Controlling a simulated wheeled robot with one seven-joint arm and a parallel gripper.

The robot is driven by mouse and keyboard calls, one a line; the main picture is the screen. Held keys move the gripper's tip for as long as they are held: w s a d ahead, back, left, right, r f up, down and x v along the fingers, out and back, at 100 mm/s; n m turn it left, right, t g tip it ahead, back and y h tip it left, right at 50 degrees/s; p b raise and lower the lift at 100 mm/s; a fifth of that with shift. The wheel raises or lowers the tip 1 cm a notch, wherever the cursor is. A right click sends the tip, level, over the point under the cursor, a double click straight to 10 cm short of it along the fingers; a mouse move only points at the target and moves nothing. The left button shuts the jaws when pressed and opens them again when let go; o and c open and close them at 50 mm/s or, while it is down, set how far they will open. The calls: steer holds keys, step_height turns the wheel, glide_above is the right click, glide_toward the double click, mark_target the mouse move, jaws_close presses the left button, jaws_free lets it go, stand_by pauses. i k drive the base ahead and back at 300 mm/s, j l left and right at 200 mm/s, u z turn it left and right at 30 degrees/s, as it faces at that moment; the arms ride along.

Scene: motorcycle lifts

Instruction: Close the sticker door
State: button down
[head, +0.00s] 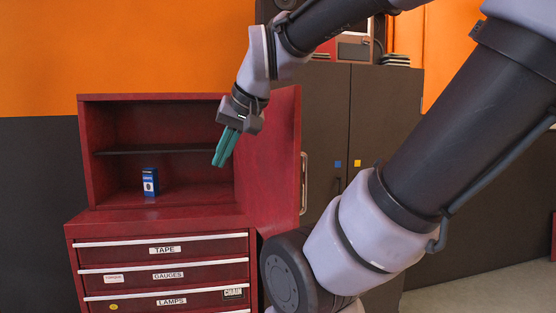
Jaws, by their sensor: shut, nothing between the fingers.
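A red cabinet (85,150) stands at the left in the head view, with its upper compartment open. Its red door (275,165) is swung open on the right side of the compartment, its inner face toward me. No sticker can be made out on the visible face of this door. My gripper (220,165) is shut and empty, its teal fingers pointing down and left. In the picture it overlaps the right part of the compartment opening and the door's left edge. I cannot tell whether it touches the door.
A small blue box (150,182) sits on the compartment floor below a dark shelf (155,150). Drawers labelled TAPE (120,252), GAUGES and LAMPS are shut below. A dark grey cabinet (385,120) with two small stickers, blue and yellow, stands behind the door.

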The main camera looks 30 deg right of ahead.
mark_target(266, 164)
steer(key=k+l, duration=0.2)
steer(key=l, duration=0.2)
steer(key=k+l+u, duration=0.1)
steer(key=l, duration=0.3)
steer(key=k+l+u, duration=0.1)
steer(key=k+l, duration=0.2)
steer(key=i+l+u, duration=0.1)
steer(key=l, duration=0.25)
steer(key=i+l+u, duration=0.1)
steer(key=i+l, duration=0.15)
steer(key=i+l+u, duration=0.1)
steer(key=l, duration=0.35)
steer(key=i+l+u, duration=0.25)
steer(key=i+l, duration=0.25)
steer(key=k+z, duration=0.25)
steer(key=k, duration=0.85)
